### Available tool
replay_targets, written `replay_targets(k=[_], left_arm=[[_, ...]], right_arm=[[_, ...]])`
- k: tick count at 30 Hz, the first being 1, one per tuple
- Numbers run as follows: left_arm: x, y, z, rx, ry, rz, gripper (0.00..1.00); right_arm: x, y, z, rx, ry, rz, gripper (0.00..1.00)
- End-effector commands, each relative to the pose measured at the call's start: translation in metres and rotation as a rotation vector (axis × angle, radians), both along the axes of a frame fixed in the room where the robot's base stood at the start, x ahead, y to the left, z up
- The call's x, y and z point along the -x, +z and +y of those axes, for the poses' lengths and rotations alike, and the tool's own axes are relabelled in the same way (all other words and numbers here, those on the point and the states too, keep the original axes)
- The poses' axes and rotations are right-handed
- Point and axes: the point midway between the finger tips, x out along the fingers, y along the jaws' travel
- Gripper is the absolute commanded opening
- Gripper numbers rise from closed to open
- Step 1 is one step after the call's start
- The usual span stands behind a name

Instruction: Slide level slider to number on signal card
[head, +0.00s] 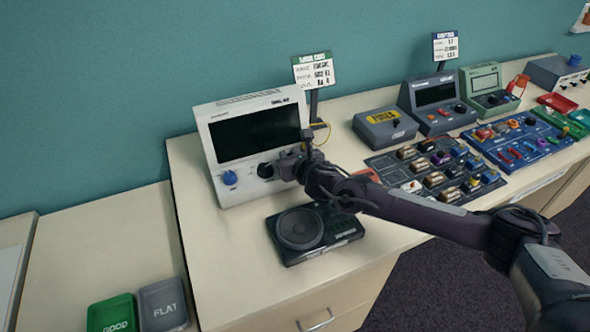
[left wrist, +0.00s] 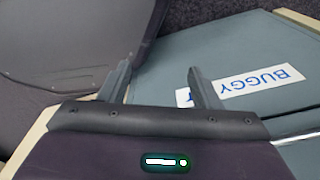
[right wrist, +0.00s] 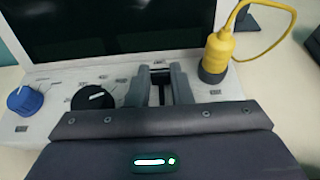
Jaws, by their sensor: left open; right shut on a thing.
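The signal card (head: 314,71), white with a green header, stands on a post behind the white signal unit (head: 208,140); its small print is too blurred to read surely. The unit has a dark screen (head: 255,132), a blue knob (right wrist: 25,100) and a black knob (right wrist: 93,98). My right gripper (head: 290,165) is at the unit's lower right front. In the right wrist view, its fingers (right wrist: 162,78) are shut on the level slider, between the black knob and a yellow plug (right wrist: 218,52). The fingers mostly hide the slider and its scale. My left gripper (left wrist: 155,78) is open and empty.
A black speaker box (head: 315,233) sits in front of the unit, below my right arm. Other devices and part boards (head: 435,170) fill the bench to the right. Green and grey trays (head: 162,304) lie lower left. A blue-grey surface labelled BUGGY (left wrist: 235,55) is near my left gripper.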

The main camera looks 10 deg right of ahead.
Motion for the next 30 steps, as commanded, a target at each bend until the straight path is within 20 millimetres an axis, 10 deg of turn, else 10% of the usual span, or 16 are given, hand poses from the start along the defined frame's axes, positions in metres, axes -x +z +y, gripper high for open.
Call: replay_targets(k=[9, 10, 15, 30], left_arm=[[-0.003, -0.001, 0.000, 0.000, 0.000, -0.005, 0.57], [-0.003, -0.001, 0.000, 0.000, 0.000, -0.005, 0.57], [-0.003, -0.001, 0.000, 0.000, 0.000, -0.005, 0.57], [-0.002, -0.007, 0.000, 0.000, -0.001, -0.003, 0.57]], right_arm=[[-0.002, -0.001, 0.001, 0.001, 0.001, 0.005, 0.00], [-0.002, -0.001, 0.001, 0.001, 0.001, 0.005, 0.23], [-0.002, -0.001, 0.001, -0.001, 0.001, 0.004, 0.42], [0.020, 0.006, -0.004, 0.000, 0.001, 0.004, 0.42]])
